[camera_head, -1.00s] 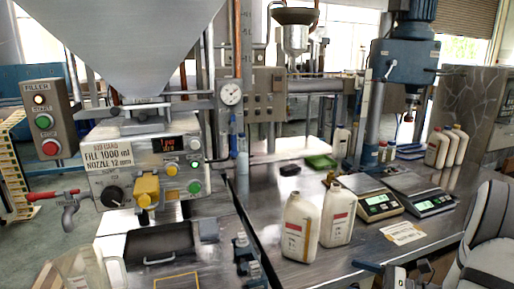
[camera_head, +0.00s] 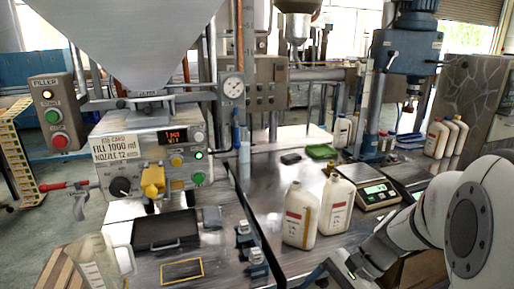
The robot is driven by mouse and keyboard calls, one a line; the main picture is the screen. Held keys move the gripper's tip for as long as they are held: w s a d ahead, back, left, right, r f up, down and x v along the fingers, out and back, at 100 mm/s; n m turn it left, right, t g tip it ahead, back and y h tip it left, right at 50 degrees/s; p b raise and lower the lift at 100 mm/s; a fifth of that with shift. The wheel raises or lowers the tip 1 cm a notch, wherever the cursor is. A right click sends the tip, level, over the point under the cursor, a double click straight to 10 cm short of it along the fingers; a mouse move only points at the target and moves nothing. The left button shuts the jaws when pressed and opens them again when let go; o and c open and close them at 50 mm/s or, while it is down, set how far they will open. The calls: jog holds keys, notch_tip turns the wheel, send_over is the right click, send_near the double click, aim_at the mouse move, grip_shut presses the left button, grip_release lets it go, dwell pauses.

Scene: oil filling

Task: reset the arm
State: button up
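My arm reaches in from the right edge, with its pale links over the right part of the steel table. My gripper (camera_head: 318,276) is at the bottom of the picture, dark and cut off by the lower edge. I cannot tell whether its fingers are open or shut. Two white bottles stand upright beyond it, a nearer one (camera_head: 299,214) and a farther one (camera_head: 336,203). The arm hides the second scale and the label on the table.
A filling machine (camera_head: 150,160) under a large hopper (camera_head: 140,40) stands at the left. A translucent jug (camera_head: 97,262) is at the bottom left. A scale (camera_head: 374,194) sits behind the bottles. More bottles (camera_head: 437,138) and a drill press (camera_head: 408,50) are at the back right.

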jog(key=s+d+r+n+t+h+p, duration=0.1)
jog(key=s+r+n+t+h, duration=0.3)
jog(key=n, duration=0.5)
notch_tip(320, 180, up, 2)
jog(key=h+p, duration=0.1)
jog(key=h, duration=0.2)
jog(key=shift+r+n+h, duration=0.25)
jog(key=shift+n+h, duration=0.15)
